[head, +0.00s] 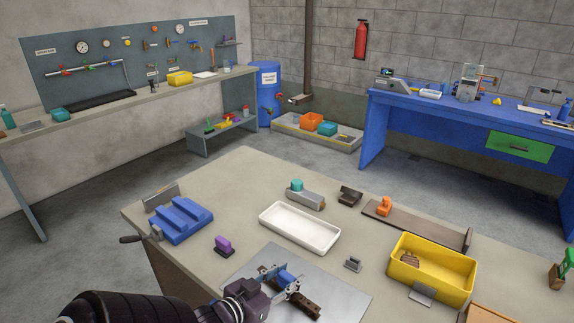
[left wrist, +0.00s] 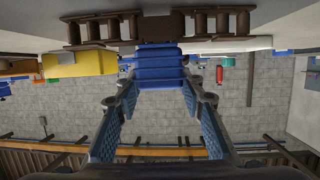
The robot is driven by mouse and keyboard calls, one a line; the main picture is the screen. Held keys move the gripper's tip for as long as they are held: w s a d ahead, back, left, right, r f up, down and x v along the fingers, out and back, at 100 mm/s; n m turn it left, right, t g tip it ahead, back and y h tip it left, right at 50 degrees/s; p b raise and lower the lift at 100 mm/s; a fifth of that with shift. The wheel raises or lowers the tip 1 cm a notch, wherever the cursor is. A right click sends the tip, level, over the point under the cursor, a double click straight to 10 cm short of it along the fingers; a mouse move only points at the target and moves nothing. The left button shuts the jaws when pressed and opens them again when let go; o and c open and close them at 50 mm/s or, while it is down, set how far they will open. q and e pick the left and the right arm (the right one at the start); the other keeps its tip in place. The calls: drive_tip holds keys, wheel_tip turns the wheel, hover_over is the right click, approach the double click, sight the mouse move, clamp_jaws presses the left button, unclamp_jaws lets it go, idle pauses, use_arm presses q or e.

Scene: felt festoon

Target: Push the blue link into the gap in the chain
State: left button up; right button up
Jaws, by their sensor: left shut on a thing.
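The blue link (head: 288,277) is held between the fingers of my left gripper (head: 279,284) over the grey metal plate (head: 240,272). In the left wrist view, the blue link (left wrist: 160,70) sits between the fingertips of the left gripper (left wrist: 160,88). The dark brown chain (head: 306,304) lies on the plate beside the gripper. It also shows in the left wrist view (left wrist: 218,23), running across the top with the blue link in front of its middle. The gripper hides part of the chain, and I cannot tell whether the link touches it. My right gripper is out of view.
A white tray (head: 264,224), a blue stepped block (head: 180,222), a purple-topped piece (head: 223,246) and a small grey piece (head: 353,264) stand around the plate. A yellow bin (head: 402,277) is to the right. Bare tabletop lies between these things.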

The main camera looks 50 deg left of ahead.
use_arm(q)
drive_tip(key=o, duration=1.2)
drive_tip(key=shift+f, duration=0.1)
drive_tip(key=shift+o, duration=0.2)
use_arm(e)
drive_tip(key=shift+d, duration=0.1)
use_arm(q)
drive_tip(key=shift+s, duration=0.15)
drive_tip(key=v, duration=0.7)
